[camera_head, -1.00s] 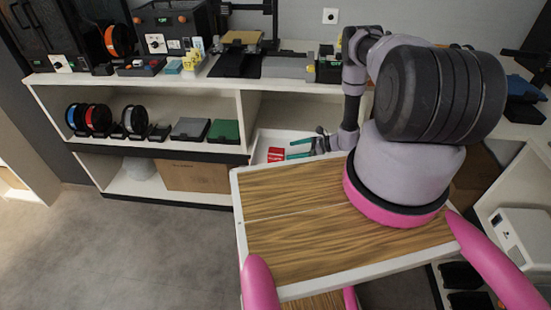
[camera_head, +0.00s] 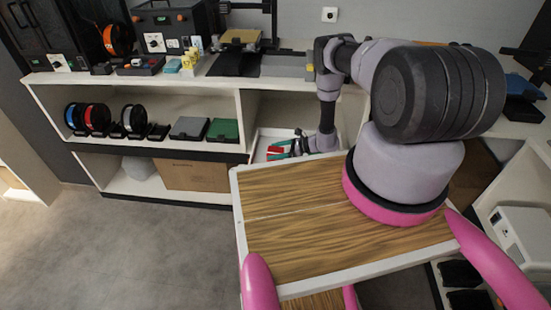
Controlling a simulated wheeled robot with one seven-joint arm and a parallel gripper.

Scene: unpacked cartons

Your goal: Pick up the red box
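The small red box (camera_head: 275,149) lies in a white open tray or drawer (camera_head: 262,141) in the right part of the shelf unit. My gripper (camera_head: 281,149) points left into this tray. Its two green fingers are spread, one on the far side and one on the near side of the red box. The box shows partly between them. I cannot tell whether the fingers touch it.
My wooden deck is in front of the tray. The white shelf unit (camera_head: 70,145) holds several spools and a green box (camera_head: 223,130). A cardboard carton (camera_head: 193,176) stands on its lower shelf. The grey floor (camera_head: 120,250) at left is clear.

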